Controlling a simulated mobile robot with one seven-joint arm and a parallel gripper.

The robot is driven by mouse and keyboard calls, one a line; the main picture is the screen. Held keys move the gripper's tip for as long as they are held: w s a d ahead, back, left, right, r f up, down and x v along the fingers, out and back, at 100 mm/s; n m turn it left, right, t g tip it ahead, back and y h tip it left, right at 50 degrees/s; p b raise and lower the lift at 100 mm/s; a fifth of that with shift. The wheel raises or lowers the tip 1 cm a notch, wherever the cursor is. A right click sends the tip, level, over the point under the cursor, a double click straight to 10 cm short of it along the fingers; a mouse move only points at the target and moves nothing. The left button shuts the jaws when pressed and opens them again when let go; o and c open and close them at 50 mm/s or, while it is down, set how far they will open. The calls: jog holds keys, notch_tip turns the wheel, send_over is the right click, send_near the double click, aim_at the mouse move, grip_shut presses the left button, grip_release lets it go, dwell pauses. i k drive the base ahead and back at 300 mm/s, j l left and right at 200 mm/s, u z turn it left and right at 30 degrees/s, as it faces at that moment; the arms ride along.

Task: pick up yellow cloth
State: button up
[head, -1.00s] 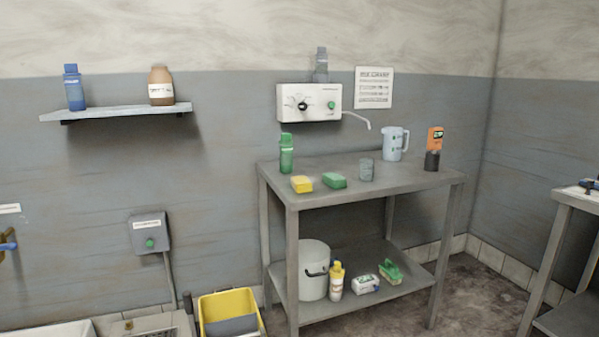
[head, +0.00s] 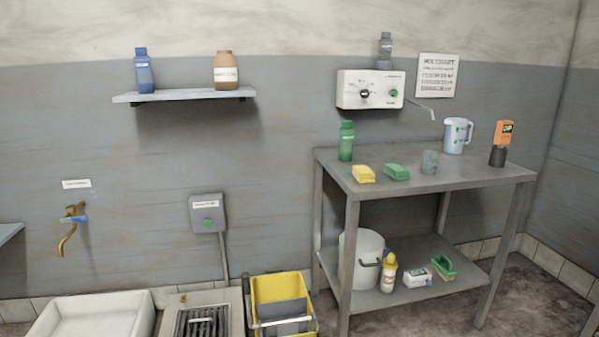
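A folded yellow cloth (head: 363,174) lies on the top of the grey metal table (head: 468,177), close to its front left corner. A green cloth or sponge (head: 397,172) lies just to its right, a small gap apart. A green bottle (head: 346,141) stands behind the yellow cloth, a little to the left. My gripper is not in view.
The lower shelf holds a white bucket (head: 361,262) and several small items. A yellow mop bucket (head: 281,305) stands on the floor left of the table.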

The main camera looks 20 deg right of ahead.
aim_at(362, 173)
jog(key=i+l+u, duration=0.15)
jog(key=l+u, duration=1.05)
jog(key=l, duration=0.7)
jog(key=l+u, duration=0.1)
jog(key=l, duration=0.6)
jog(key=k+l, duration=0.1)
jog(key=l, duration=0.65)
jog(key=l+u, duration=0.15)
jog(key=l, duration=0.55)
